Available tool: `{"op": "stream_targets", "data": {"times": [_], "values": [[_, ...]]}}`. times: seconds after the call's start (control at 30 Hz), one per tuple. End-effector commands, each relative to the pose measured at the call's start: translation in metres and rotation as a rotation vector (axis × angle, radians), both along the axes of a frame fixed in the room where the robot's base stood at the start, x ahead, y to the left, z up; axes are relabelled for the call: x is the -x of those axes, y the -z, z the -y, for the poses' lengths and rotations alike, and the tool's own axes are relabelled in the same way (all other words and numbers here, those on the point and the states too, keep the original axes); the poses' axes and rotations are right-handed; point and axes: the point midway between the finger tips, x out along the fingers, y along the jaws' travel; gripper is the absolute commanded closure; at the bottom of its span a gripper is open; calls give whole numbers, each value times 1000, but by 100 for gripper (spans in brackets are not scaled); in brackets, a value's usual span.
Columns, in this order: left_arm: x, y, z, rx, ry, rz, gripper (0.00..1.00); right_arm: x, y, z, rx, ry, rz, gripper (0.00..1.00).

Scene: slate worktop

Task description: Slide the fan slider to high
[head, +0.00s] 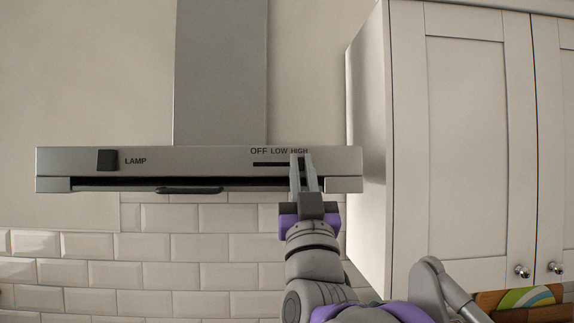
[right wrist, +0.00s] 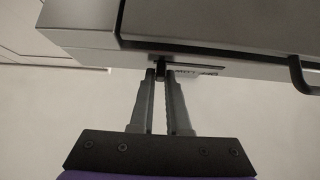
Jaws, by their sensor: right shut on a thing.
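The fan slider slot (head: 271,164) is a dark line on the front of the grey range hood (head: 215,165), under the labels OFF, LOW and HIGH. My right gripper (head: 304,165) is at the right end of this slot, its fingers just under HIGH. The fingers hide the slider knob in the head view. In the right wrist view, the small dark fan slider knob (right wrist: 160,72) sits between the fingertips of my right gripper (right wrist: 161,78), which are shut on it. My left gripper is not in view.
A black lamp switch (head: 107,160) is at the hood's left. A dark handle (head: 190,190) sticks out below the hood's front edge. A white cabinet (head: 465,140) stands close on the right. The space before the tiled wall (head: 170,248) at the left is clear.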

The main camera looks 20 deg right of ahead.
Motion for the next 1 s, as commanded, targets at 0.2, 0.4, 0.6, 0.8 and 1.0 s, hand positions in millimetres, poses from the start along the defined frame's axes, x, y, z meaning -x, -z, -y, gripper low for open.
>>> {"op": "stream_targets", "data": {"times": [0.2, 0.4, 0.6, 0.8, 1.0], "values": [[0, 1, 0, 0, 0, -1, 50, 2, 2, 6, -13, 11, 3, 100], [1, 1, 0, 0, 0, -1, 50, 2, 3, 6, -12, 10, 3, 72], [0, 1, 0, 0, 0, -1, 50, 2, 2, 5, -11, 9, 2, 55], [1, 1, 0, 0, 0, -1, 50, 2, 3, 5, -10, 8, 3, 55], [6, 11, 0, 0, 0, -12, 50, 18, 21, 0, -11, 6, 1, 55]]}}
